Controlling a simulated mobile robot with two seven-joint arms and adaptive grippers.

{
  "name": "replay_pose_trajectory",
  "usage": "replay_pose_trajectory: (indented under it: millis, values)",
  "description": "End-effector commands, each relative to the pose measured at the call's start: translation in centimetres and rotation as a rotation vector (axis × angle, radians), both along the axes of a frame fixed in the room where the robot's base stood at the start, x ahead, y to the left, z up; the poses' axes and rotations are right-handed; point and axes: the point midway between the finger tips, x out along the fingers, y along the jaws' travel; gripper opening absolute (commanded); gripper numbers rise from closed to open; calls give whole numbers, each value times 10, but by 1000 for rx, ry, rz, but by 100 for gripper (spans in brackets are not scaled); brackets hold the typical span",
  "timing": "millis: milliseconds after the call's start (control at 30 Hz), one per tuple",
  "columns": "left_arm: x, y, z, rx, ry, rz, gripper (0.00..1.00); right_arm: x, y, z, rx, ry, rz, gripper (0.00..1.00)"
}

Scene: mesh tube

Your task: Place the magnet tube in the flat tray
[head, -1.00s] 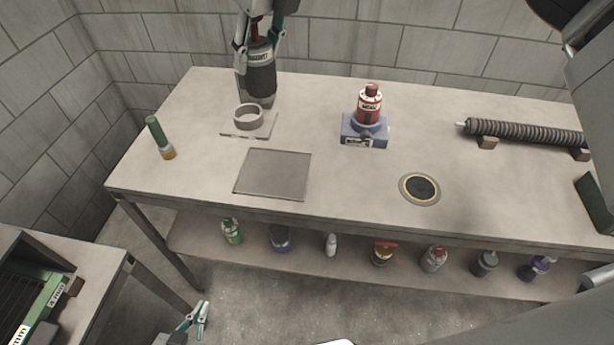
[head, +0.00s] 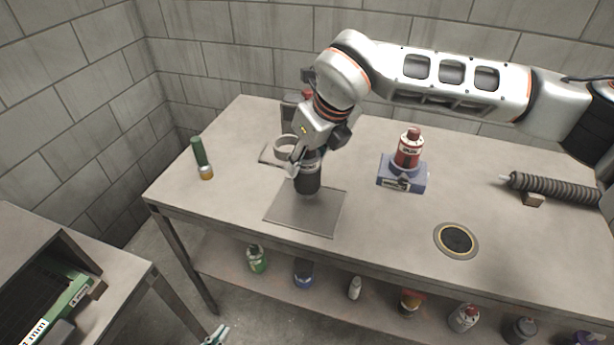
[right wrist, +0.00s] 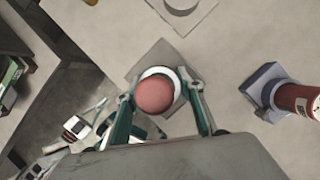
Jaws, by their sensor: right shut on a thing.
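The magnet tube, a dark cylinder with a pale label (head: 308,176), is upright in my right gripper (head: 308,152). In the right wrist view its round red top (right wrist: 154,92) sits between the two fingers (right wrist: 160,118), which are shut on it. The flat tray, a thin grey square plate (head: 306,214), lies near the table's front edge. The tube's lower end is over the tray's back part; I cannot tell whether it touches. My left gripper (head: 216,336) is low at the bottom edge, mostly cut off; the right wrist view shows its fingers apart (right wrist: 98,116), empty.
A grey ring on a plate (head: 286,146) stands just behind the tray. A red bottle (head: 408,150) sits in a blue block (head: 402,178) to the right. A green tube (head: 199,152) stands at left. A round dark inset (head: 456,239) and a ribbed rod (head: 560,188) are further right.

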Motion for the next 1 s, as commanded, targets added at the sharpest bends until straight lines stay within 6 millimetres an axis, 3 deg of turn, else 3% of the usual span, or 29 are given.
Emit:
replay_pose_trajectory:
  millis: [167,467,867,900,933,1000]
  values:
    - [0,0,0,2,0,-1,0,0,0,-9,1,-2,0,9]
    - [-1,1,-4,4,4,-1,0,0,0,-47,1,0,0,9]
    - [-1,1,-5,5,5,-2,0,0,0,-52,1,-2,0,9]
    - [-1,1,-5,6,4,-2,0,0,0,-51,1,-1,0,48]
    - [-1,1,-5,6,4,-2,0,0,0,-51,1,-1,0,54]
    - [-1,1,-5,6,4,-2,0,0,0,-51,1,-1,0,54]
